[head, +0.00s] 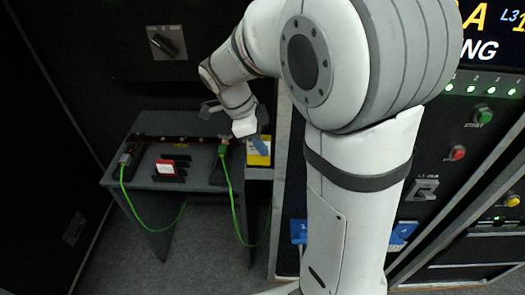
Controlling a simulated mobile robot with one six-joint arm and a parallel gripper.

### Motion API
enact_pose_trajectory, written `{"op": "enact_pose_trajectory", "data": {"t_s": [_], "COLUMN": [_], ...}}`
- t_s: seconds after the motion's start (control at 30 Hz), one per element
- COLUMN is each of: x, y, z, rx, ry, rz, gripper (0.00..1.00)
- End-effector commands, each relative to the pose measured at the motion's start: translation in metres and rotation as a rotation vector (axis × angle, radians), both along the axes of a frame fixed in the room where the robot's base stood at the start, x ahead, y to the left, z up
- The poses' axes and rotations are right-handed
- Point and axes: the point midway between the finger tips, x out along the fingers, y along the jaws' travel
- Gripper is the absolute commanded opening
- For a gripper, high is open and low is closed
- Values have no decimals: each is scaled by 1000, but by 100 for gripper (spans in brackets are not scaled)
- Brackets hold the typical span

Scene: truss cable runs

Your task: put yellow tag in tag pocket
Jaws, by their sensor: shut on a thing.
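The yellow tag (258,159), yellow with a white part, shows at the right end of the dark table. I cannot make out the tag pocket for certain. A small black holder (168,179) on the table has a red and white tag (166,168) at it.
Green cables (229,190) hang from connectors on the table (203,181) and loop down to the floor. A black rail runs along the table's back. A panel with buttons, lights and blue parts (299,230) stands at the right, partly behind my arm.

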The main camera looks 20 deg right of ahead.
Motion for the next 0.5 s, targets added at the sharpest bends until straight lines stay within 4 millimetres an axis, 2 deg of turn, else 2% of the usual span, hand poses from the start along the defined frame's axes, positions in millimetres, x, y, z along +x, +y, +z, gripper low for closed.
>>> {"op": "enact_pose_trajectory", "data": {"t_s": [0.23,0.5], "x": [-1,-1], "y": [0,-3], "z": [-32,-39], "rx": [-1,0], "ry": [3,-2], "rz": [1,1], "gripper": [0,0]}}
